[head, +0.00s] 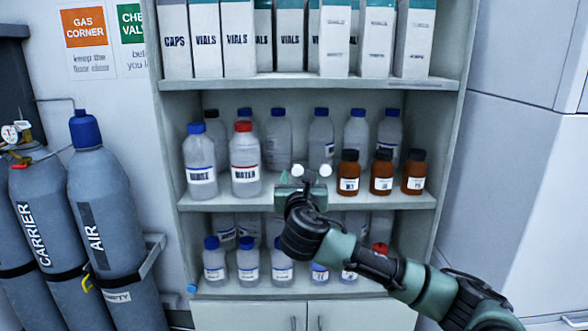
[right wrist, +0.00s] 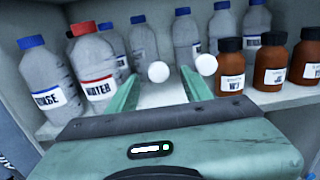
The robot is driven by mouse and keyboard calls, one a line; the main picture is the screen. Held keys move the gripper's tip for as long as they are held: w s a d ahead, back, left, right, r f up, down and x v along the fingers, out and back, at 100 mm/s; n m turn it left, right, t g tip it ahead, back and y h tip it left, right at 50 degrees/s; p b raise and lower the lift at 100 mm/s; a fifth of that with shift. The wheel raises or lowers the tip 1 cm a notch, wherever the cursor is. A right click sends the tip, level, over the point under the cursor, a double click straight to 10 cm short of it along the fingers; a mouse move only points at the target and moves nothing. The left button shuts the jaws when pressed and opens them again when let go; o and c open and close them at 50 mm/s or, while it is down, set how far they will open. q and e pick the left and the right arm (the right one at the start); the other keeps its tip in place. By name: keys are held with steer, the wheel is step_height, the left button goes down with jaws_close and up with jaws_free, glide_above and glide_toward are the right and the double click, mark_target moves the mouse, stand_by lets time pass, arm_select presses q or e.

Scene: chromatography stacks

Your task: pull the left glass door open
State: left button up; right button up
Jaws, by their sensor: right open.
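Two white round knobs stand side by side in front of the middle shelf: the left knob (head: 297,170) and the right knob (head: 325,171). The clear glass of the doors is hardly visible, and I cannot make out its edges. My right gripper (head: 298,180) is open at the left knob. In the right wrist view the left knob (right wrist: 158,72) shows between the two green fingers, apart from both. The right knob (right wrist: 206,65) shows just outside the right finger. My left gripper is not in view.
The shelf cabinet (head: 458,60) holds boxes, a red-capped bottle (head: 245,160), brown bottles (head: 381,174) and several blue-capped bottles. Grey gas cylinders (head: 110,215) stand at the left. A pale wall unit (head: 510,170) is at the right.

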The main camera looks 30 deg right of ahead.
mark_target(298, 171)
steer(key=shift+p+x, duration=0.35)
steer(key=shift+x, duration=1.35)
steer(key=shift+a, duration=0.1)
steer(key=shift+c, duration=0.3)
jaws_close()
